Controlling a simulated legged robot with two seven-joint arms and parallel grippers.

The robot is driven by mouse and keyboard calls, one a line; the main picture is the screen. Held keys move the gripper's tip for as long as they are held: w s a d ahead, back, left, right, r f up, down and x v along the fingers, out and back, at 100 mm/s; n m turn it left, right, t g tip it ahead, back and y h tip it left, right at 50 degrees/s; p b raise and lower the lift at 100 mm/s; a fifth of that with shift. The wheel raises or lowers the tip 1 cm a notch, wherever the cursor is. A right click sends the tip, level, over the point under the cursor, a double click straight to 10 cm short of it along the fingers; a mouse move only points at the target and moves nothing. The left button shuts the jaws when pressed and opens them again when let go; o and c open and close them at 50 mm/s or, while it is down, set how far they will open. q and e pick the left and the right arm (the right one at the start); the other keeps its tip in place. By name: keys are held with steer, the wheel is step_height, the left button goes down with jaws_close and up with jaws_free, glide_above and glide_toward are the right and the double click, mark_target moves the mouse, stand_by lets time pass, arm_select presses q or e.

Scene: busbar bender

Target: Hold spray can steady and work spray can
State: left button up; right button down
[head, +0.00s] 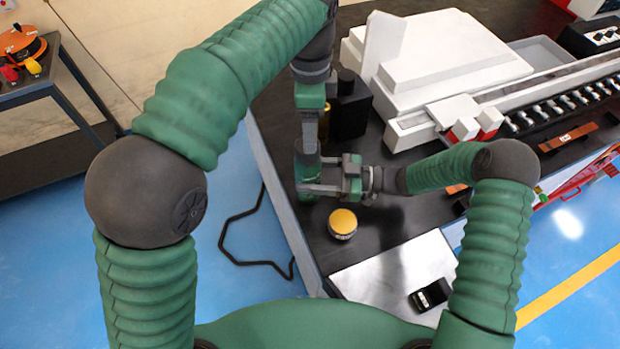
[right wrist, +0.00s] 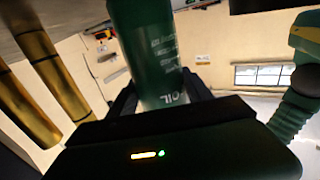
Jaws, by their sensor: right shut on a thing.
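The green spray can (head: 307,166) stands upright near the left edge of the black bench top. It also shows close up in the right wrist view (right wrist: 150,50), with white lettering ending in "OIL". My right gripper (head: 312,188) comes in from the right and is shut on the can's body, one finger along each side in the right wrist view. My left gripper (head: 307,125) points down directly above the can at its top. Its fingertips and the can's nozzle are hidden, so I cannot tell its opening or whether it touches.
A yellow-lidded jar (head: 342,223) stands in front. Brass cylinders (right wrist: 50,75) are close by in the right wrist view. A white stepped machine (head: 435,55) fills the back. A pale plate (head: 395,272) lies at the front.

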arm_select(q)
steer(key=shift+o, duration=0.8)
steer(key=shift+r, duration=0.2)
steer(key=shift+n, duration=0.5)
steer(key=f, duration=0.8)
steer(key=shift+a+f, duration=0.1)
steer(key=shift+a, duration=0.2)
steer(key=c, duration=1.7)
steer(key=shift+r, duration=1.15)
